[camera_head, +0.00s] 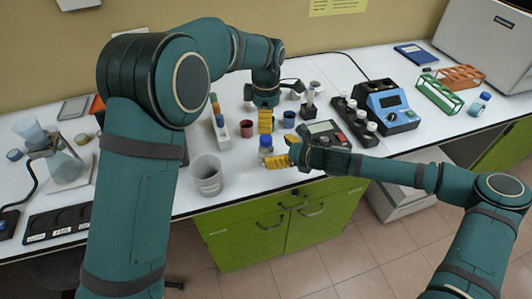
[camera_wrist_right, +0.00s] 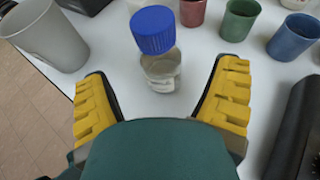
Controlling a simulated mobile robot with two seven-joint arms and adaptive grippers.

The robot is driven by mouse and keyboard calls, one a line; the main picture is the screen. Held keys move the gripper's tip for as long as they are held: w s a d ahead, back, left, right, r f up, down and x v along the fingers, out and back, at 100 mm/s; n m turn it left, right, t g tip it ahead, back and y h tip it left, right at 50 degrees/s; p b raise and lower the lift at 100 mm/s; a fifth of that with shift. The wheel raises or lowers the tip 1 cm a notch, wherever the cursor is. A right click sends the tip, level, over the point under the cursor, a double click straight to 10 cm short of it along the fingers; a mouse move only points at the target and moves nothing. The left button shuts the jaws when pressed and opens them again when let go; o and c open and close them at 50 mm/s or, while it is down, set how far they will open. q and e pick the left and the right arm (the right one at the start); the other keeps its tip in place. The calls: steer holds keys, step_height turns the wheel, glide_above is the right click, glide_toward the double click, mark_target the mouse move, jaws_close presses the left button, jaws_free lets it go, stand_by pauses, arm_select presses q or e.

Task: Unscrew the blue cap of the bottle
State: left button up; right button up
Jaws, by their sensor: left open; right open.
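A clear bottle with a blue cap (camera_head: 266,141) stands near the front edge of the white table. In the right wrist view the blue cap (camera_wrist_right: 153,30) sits at the top of the clear bottle (camera_wrist_right: 161,72), which is ahead of and between the spread fingers. My right gripper (camera_head: 281,156) is open beside the bottle, its yellow fingers reaching in from the right; they also show in the wrist view (camera_wrist_right: 163,100). My left gripper (camera_head: 265,125) is open and points down just above the cap. Whether it touches the cap cannot be told.
A grey beaker (camera_head: 207,178) stands left of the bottle. Red (camera_wrist_right: 192,12), green (camera_wrist_right: 239,20) and blue (camera_wrist_right: 293,37) cups stand close behind it. A dark device (camera_head: 328,131) is to the right.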

mark_target(272, 150)
steer(key=shift+x, duration=2.15)
